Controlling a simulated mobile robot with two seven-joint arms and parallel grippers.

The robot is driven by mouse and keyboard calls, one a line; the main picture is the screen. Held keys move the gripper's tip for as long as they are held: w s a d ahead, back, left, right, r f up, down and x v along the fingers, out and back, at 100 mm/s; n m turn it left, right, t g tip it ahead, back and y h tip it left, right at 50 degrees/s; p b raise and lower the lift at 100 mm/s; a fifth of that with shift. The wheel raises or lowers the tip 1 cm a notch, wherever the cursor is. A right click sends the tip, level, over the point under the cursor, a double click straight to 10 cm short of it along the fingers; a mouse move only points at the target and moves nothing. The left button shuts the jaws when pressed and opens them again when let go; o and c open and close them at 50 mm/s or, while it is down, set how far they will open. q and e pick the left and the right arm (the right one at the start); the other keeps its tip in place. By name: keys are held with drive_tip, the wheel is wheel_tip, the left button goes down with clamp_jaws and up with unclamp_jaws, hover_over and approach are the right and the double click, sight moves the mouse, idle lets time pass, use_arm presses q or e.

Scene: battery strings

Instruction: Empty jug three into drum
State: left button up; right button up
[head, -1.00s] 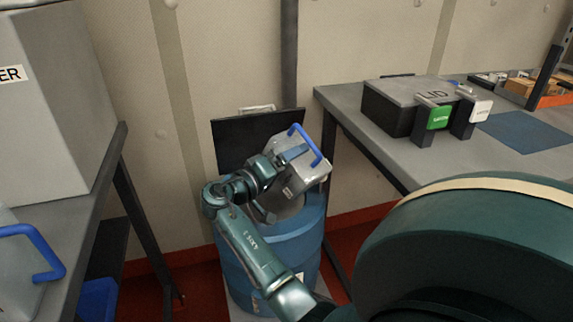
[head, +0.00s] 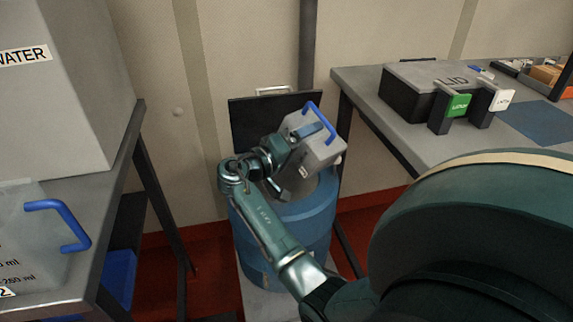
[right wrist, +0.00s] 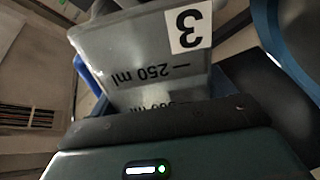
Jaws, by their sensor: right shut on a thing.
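Jug three (head: 324,150) is a translucent grey jug with a blue handle, held tilted over the blue drum (head: 287,240). My right gripper (head: 297,140) is shut on it. In the right wrist view the jug (right wrist: 140,50) shows its "3" label and a 250 ml mark upside down. The drum stands on the floor between two tables, with a dark panel (head: 250,118) upright behind its top. The jug and gripper hide much of the drum's opening, and I cannot see any liquid flow. My left gripper is not in view.
Another jug with a blue handle (head: 62,222) stands on the left table, in front of a large grey box marked WATER (head: 60,110).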

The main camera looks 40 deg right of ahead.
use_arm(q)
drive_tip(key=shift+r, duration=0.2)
use_arm(e)
drive_tip(key=shift+r, duration=0.2)
drive_tip(key=shift+w+r+n+p, duration=0.1)
drive_tip(key=shift+r+n+p, duration=0.2)
drive_tip(key=shift+p, duration=0.45)
drive_tip(key=shift+w+r+n+p, duration=0.15)
drive_tip(key=shift+n+p, duration=0.15)
drive_tip(key=shift+p, duration=0.15)
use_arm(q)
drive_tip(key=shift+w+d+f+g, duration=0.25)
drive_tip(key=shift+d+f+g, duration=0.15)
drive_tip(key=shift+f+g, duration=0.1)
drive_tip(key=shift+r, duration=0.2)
use_arm(e)
drive_tip(key=shift+r+n+p, duration=0.15)
drive_tip(key=shift+n+p, duration=0.15)
drive_tip(key=shift+p, duration=0.05)
drive_tip(key=shift+w+r+p, duration=0.1)
drive_tip(key=shift+r+p, duration=0.05)
drive_tip(key=shift+p, duration=0.15)
drive_tip(key=shift+w+r+n+p, duration=0.1)
drive_tip(key=shift+r+n+p, duration=0.05)
drive_tip(key=shift+n+p, duration=0.3)
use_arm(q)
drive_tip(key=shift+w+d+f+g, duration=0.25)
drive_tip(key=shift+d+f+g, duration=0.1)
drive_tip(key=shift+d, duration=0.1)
